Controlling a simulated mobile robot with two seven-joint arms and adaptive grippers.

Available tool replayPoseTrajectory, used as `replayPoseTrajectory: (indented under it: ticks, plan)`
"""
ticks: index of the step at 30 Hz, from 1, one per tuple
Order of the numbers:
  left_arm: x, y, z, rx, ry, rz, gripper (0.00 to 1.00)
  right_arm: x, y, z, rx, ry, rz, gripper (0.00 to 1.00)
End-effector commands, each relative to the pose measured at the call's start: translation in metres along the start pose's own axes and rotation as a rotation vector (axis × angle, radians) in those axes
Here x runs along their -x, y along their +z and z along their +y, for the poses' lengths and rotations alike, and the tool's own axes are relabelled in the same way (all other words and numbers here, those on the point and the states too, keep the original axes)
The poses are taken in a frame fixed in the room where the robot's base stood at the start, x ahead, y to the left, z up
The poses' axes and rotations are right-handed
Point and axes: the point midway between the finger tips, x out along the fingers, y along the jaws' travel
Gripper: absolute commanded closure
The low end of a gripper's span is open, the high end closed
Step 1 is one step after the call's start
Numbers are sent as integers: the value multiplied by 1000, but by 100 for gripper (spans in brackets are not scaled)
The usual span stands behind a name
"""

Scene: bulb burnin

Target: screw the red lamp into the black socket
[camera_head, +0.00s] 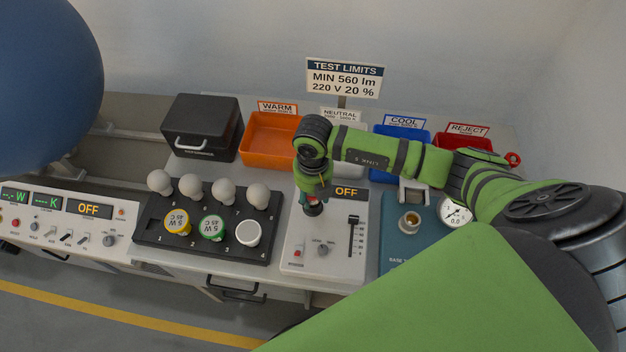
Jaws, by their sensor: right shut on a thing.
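My right gripper (313,192) points down over the white control panel (299,247). It is shut on the red lamp (304,199), of which only a small red patch shows between the fingers. A black round part (314,210), seemingly the black socket, shows directly below the fingertips on the panel. The gripper hides most of the lamp and socket, so I cannot tell whether the lamp's base is inside it. My left gripper is not in view.
A black rack (150,227) with several white bulbs and coloured caps stands left of the panel. A teal base tester (395,245) with a gauge (455,213) is at right. Orange (270,133), blue (385,174) and red bins, a black case (203,125) and a sign stand behind.

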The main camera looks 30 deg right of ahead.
Motion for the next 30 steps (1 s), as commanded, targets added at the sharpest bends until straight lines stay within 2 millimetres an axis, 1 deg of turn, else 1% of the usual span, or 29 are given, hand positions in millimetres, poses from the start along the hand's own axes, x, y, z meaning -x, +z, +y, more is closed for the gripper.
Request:
replayPoseTrajectory:
  ticks: [3,5,8,18,21,30]
  plan:
    - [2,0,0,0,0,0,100,2,1,-1,-19,-2,0,86]
    - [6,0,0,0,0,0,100,3,0,-1,-73,-2,1,86]
    - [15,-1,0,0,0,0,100,5,0,-1,-240,-3,2,86]
    - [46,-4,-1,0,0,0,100,5,0,0,-886,-3,0,86]
    - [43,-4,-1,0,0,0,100,1,0,0,-1071,-2,-1,86]
    - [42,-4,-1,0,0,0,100,1,0,0,-1633,1,-1,86]
